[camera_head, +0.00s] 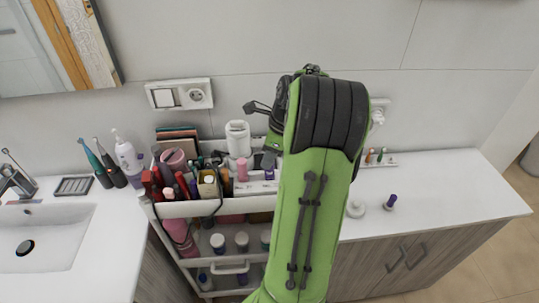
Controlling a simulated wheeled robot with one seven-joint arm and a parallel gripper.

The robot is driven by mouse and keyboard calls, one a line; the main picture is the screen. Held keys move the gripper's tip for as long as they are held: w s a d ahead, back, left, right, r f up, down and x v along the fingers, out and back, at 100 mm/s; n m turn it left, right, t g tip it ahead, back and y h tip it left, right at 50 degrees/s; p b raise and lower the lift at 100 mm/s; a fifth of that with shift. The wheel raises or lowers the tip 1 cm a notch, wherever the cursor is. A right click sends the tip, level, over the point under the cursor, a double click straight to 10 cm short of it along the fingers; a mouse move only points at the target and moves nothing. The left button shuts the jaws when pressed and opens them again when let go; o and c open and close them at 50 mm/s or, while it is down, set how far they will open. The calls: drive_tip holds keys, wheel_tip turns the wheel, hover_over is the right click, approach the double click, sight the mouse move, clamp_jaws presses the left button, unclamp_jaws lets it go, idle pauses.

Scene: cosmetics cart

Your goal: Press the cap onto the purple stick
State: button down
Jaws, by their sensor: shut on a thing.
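A small purple stick (391,200) is on the white counter, right of my green arm. A pale round base shows at its lower end. I cannot tell its cap apart in this view. A small white round piece (355,209) lies to its left, close to the edge of my arm; I cannot tell what it is. My green and black arm fills the middle of the view and bends near the wall. My gripper is hidden behind the arm, so its fingers and anything in them do not show.
A white cart (175,209) crowded with cosmetics stands left of my arm. A white jar (237,138) rises at its back. A sink (45,237) and toothbrushes (103,163) are at the left. A small tray (378,161) sits by the wall. The right counter (455,190) is clear.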

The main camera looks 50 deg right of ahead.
drive_tip(key=shift+f, duration=0.6)
idle(0.4)
drive_tip(key=shift+c, duration=1.7)
unclamp_jaws()
wheel_tip(320, 180, up, 8)
drive_tip(key=p, duration=0.9)
drive_tip(key=shift+r, duration=0.15)
drive_tip(key=shift+c, duration=0.4)
clamp_jaws()
